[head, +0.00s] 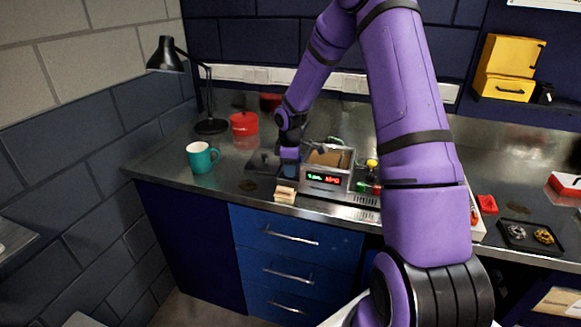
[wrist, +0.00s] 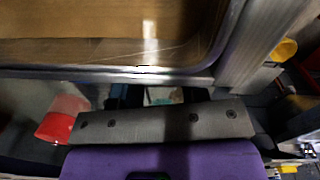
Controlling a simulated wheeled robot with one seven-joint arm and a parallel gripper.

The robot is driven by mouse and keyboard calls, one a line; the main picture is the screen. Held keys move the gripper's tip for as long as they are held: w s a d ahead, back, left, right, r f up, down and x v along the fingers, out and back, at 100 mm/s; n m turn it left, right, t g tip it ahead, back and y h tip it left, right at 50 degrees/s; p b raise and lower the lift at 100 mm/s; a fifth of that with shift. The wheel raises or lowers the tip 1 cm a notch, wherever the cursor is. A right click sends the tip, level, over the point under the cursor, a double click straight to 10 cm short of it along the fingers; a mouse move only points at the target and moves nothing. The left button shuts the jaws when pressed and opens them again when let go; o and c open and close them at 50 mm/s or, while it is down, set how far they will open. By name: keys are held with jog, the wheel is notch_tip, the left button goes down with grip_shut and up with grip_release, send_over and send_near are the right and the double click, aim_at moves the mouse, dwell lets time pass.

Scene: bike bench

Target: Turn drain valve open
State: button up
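The ultrasonic cleaner (head: 325,182) is a metal box on the bench with a lit green and red display and brown liquid in its open basin. The wrist view looks down on its basin (wrist: 100,48) and metal rim. My gripper (head: 290,168) is low at the cleaner's left side, close to its wall. In the wrist view two dark fingers of my gripper (wrist: 163,95) stand apart with a narrow gap, just below the rim. Their tips are hidden, so I cannot tell whether they hold anything. I cannot make out the drain valve in either view.
A teal mug (head: 202,158) and a red pot (head: 244,123) stand left of the cleaner, by a black lamp (head: 211,126). A small stacked block (head: 285,194) lies near the front edge. A black tray (head: 530,236) is at the right. Bench between mug and cleaner is mostly clear.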

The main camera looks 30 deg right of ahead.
jog(key=c, duration=0.5)
jog(key=shift+m, duration=0.3)
jog(key=m, duration=0.2)
jog(key=shift+m, duration=0.3)
jog(key=m, duration=0.4)
jog(key=shift+m, duration=0.3)
jog(key=m, duration=0.4)
jog(key=shift+a+g, duration=0.1)
jog(key=shift+g, duration=0.2)
jog(key=shift+m, duration=1.7)
